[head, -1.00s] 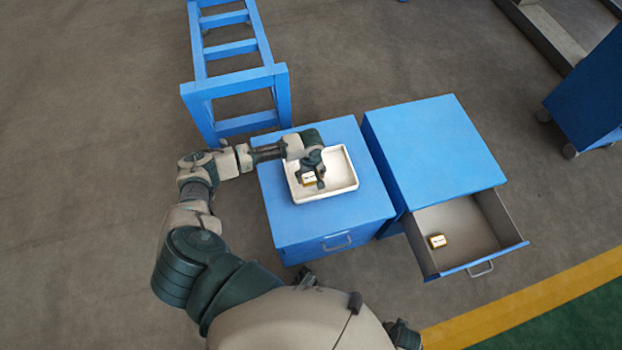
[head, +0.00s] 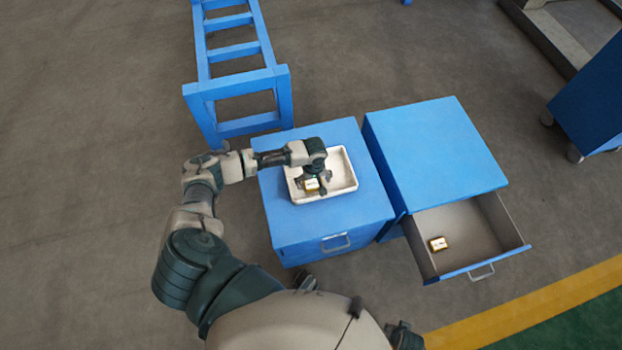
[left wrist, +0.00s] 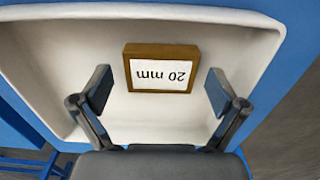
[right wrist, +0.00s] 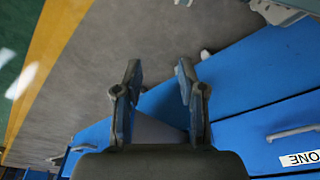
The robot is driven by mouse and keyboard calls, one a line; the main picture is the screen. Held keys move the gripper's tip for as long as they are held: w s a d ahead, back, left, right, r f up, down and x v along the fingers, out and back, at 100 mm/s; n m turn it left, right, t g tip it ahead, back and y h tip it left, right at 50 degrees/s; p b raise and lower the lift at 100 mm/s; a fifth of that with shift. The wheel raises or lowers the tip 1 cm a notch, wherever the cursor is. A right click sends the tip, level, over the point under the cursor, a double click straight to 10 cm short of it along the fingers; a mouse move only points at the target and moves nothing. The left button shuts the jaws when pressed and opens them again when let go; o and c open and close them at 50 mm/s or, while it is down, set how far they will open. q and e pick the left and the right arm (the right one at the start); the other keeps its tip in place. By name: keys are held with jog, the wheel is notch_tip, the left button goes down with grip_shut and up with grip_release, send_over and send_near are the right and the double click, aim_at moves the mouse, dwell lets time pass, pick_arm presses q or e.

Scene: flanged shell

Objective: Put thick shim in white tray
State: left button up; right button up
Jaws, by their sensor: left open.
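A golden-brown block with a white label reading "20 mm", the shim (left wrist: 160,73), lies in the white tray (left wrist: 60,60). In the head view the shim (head: 312,185) is in the left part of the tray (head: 345,172). My left gripper (head: 313,187) is over the tray, its fingers apart on either side of the shim. In the left wrist view, gaps show between the fingers of that gripper (left wrist: 158,92) and the shim. A second small golden block (head: 438,244) lies in the open drawer; its label is too small to read. My right gripper (right wrist: 158,85) is open and empty.
The tray stands on a blue cabinet (head: 355,220). A second blue cabinet (head: 435,145) stands to its right, with its drawer (head: 470,225) pulled out. A blue ladder-like frame (head: 236,90) stands behind. The second cabinet's top is clear.

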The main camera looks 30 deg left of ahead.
aim_at(316, 184)
pick_arm(q)
jog(key=r, duration=0.2)
jog(key=d+r+p, duration=0.1)
jog(key=r, duration=0.1)
jog(key=shift+r, duration=0.1)
notch_tip(316, 184, up, 8)
jog(key=p, duration=0.2)
jog(key=shift+a, duration=0.15)
pick_arm(e)
jog(key=s+d+f, duration=0.1)
jog(key=s+f, duration=0.2)
jog(key=f, duration=0.4)
jog(key=shift+s+d+f, duration=0.2)
jog(key=shift+s+d, duration=0.05)
jog(key=shift+d, duration=0.05)
